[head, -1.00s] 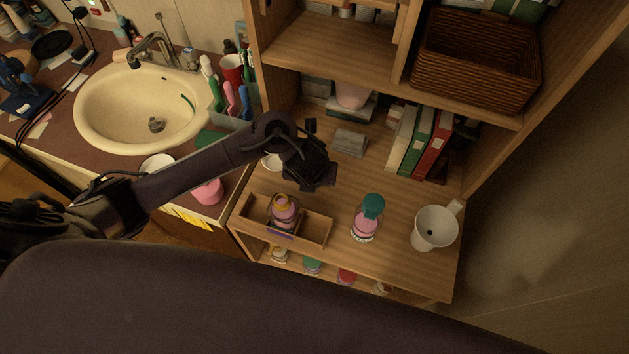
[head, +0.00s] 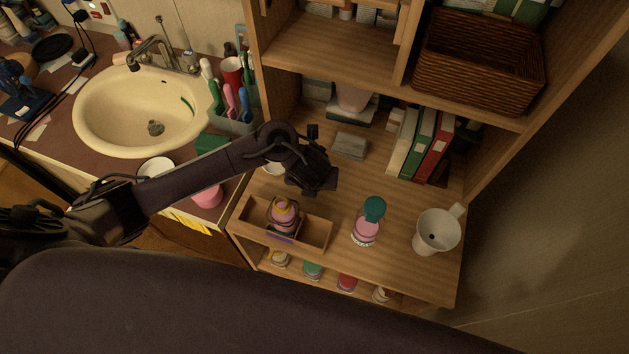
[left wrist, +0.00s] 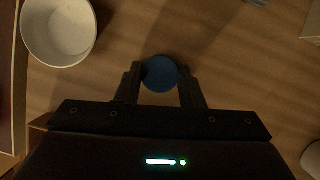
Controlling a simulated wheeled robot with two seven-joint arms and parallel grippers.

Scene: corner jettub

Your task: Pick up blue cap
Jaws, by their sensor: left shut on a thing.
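The blue cap (left wrist: 160,74) is a round, flat-topped disc seen from above in the left wrist view. My left gripper (left wrist: 160,85) has one finger on each side of it and is shut on it, above the wooden shelf. In the head view my left gripper (head: 313,180) is over the shelf behind the wooden tray, and its dark body hides the cap. My right gripper is not in view.
A pink bottle with a teal top (head: 367,222) and a white mug (head: 436,231) stand to the right. A white cup (left wrist: 58,30) is close by. Books (head: 421,143) stand behind.

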